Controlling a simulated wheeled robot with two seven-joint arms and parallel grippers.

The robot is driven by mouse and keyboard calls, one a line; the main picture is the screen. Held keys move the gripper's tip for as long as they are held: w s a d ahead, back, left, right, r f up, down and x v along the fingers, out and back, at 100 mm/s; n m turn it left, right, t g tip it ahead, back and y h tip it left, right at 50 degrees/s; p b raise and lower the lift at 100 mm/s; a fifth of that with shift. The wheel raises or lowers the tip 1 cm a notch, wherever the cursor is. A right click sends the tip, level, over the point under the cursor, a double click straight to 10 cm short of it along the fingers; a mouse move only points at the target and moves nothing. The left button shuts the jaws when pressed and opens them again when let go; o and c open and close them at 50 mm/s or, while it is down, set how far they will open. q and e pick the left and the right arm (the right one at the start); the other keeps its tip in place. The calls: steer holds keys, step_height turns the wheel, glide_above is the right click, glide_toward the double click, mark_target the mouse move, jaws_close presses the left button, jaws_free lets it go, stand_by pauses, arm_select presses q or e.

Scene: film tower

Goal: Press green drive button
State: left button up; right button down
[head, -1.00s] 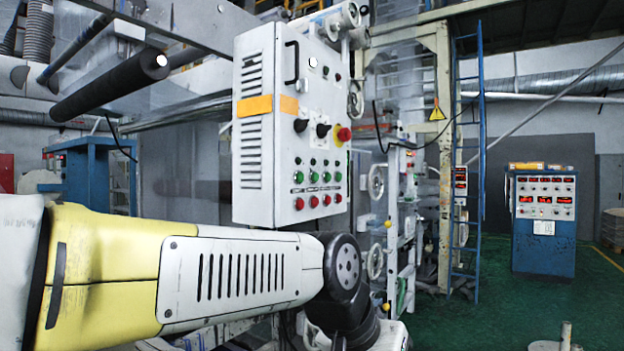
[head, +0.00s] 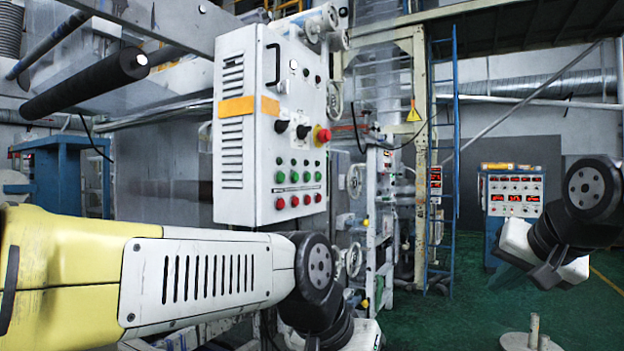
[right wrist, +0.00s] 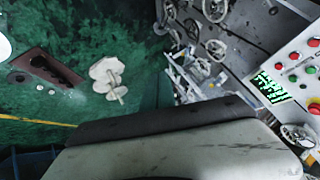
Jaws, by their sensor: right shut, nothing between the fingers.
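A white control cabinet (head: 240,60) stands left of centre in the head view. Its front has several green buttons (head: 293,177) in rows above red ones. No readable label marks the drive button. My right gripper (head: 545,278) is at the right of the head view, shut and empty, well apart from the cabinet. Its pale and black body (right wrist: 180,150) fills the bottom of the right wrist view. That view also shows a pale panel (right wrist: 292,73) with green and red buttons at its right edge. My left arm crosses the lower left of the head view; its gripper is out of frame.
A red emergency knob (head: 322,135) and black selector switches (head: 302,131) sit above the buttons. A blue-based console (head: 515,188) stands behind my right arm. A blue ladder (head: 456,150) rises right of centre.

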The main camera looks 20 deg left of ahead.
mark_target(281, 177)
steer(key=w+a+r+m+t+y, duration=0.1)
steer(key=w+a+r, duration=0.3)
steer(key=a, duration=0.3)
steer(key=w+a+r+t+y, duration=0.1)
steer(key=w+a+r, duration=0.4)
steer(key=a, duration=0.3)
steer(key=a+r+y, duration=0.2)
steer(key=a+r, duration=0.2)
steer(key=a, duration=0.6)
steer(key=a+r+y, duration=0.2)
steer(key=a+r, duration=0.2)
steer(key=a, duration=0.7)
steer(key=shift+s+r+m+t, duration=0.15)
steer(key=shift+s+m+t, duration=0.15)
steer(key=shift+m+t, duration=0.1)
steer(key=a, duration=0.8)
steer(key=shift+w+a, duration=0.3)
steer(key=shift+w, duration=0.1)
steer(key=shift+a, duration=0.15)
steer(key=shift+a, duration=0.3)
